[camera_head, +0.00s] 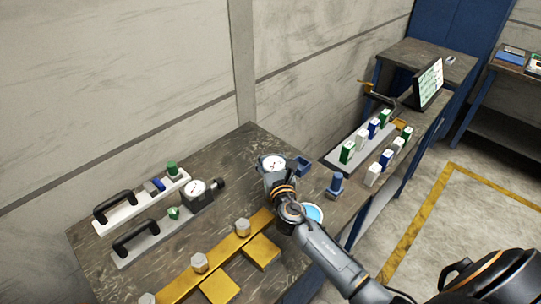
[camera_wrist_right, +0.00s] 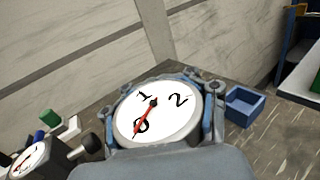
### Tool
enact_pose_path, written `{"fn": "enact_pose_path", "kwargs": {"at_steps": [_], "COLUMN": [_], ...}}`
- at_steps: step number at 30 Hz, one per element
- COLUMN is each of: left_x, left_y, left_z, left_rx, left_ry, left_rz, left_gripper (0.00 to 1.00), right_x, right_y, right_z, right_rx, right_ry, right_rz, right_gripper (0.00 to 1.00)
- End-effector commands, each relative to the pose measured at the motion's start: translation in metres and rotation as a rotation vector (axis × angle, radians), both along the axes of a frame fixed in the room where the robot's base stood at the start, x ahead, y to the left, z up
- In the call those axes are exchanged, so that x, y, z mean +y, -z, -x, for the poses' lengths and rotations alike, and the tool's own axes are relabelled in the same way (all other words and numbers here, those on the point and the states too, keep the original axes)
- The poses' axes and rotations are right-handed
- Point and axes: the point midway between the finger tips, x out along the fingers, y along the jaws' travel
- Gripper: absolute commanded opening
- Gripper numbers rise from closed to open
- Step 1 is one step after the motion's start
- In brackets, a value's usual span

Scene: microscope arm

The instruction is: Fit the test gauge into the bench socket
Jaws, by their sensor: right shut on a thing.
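The test gauge (camera_head: 272,163), with a round white dial and red needle, is held upright above the dark bench top (camera_head: 245,143). My right gripper (camera_head: 274,178) is shut on it. In the right wrist view the gauge (camera_wrist_right: 158,112) fills the middle, with a finger on each side of the dial; its lower body is hidden. A small blue open-topped box (camera_head: 303,166), perhaps the bench socket, stands just right of the gauge and apart from it. This box also shows in the right wrist view (camera_wrist_right: 245,106). My left gripper is not in view.
A second gauge (camera_head: 195,188) sits on a grey handled plate (camera_head: 165,237) at left, beside a white handled plate (camera_head: 120,214). A yellow bar with bolts (camera_head: 221,251) lies in front. A blue post (camera_head: 336,186) and a tray with several small blocks (camera_head: 347,151) stand right.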

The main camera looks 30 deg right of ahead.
Motion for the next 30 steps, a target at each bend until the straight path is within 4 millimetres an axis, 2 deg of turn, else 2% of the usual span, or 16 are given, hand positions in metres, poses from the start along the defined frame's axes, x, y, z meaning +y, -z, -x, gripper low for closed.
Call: {"fn": "enact_pose_path", "kwargs": {"at_steps": [30], "left_x": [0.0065], "left_y": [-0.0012], "left_z": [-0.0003], "left_rx": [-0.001], "left_ry": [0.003], "left_rz": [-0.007], "left_gripper": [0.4], "right_x": [-0.0002], "right_y": [-0.0002], "right_z": [0.0], "right_rx": [-0.002], "right_ry": [0.0], "right_rz": [0.0], "right_gripper": [0.04]}}
